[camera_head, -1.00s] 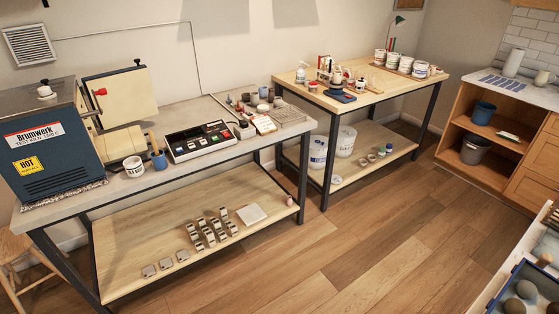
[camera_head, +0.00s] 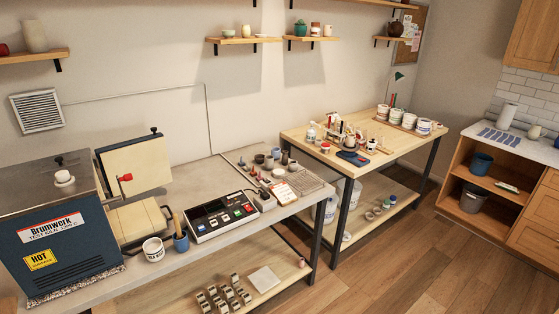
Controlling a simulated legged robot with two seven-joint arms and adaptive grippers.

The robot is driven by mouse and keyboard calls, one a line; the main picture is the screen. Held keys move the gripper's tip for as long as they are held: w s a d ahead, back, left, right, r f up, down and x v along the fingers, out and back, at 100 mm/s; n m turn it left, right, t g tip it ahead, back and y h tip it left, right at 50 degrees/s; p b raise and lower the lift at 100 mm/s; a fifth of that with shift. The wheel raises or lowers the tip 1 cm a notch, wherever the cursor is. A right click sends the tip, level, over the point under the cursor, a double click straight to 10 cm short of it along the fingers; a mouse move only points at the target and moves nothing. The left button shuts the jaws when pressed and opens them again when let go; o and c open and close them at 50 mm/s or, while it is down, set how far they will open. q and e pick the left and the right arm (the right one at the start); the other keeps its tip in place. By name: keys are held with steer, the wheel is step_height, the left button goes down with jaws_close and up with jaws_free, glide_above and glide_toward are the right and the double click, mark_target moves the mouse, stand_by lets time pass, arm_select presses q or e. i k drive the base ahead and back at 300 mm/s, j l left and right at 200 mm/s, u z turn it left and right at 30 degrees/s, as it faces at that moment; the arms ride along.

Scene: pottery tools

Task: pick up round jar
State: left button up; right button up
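Neither of my grippers is in view. Several vessels could be the round jar, and I cannot tell which one is meant. A teal lidded jar (camera_head: 300,28) stands on the middle wall shelf (camera_head: 311,39). A dark brown round pot (camera_head: 396,29) stands on the right wall shelf (camera_head: 394,42). A white labelled jar (camera_head: 153,249) stands on the grey bench (camera_head: 185,262) in front of the kiln, beside a blue cup holding tools (camera_head: 181,242). Small dark pots (camera_head: 270,160) stand in a group farther back on that bench.
A wooden table (camera_head: 375,158) with white tubs (camera_head: 409,121) stands behind. Wooden floor (camera_head: 430,275) lies open at the lower right.

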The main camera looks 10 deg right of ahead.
mark_target(292, 166)
steer(key=i+l, duration=0.2)
steer(key=i, duration=0.25)
steer(key=i+l, duration=0.25)
steer(key=i, duration=0.2)
steer(key=i+l, duration=0.2)
steer(key=i, duration=0.25)
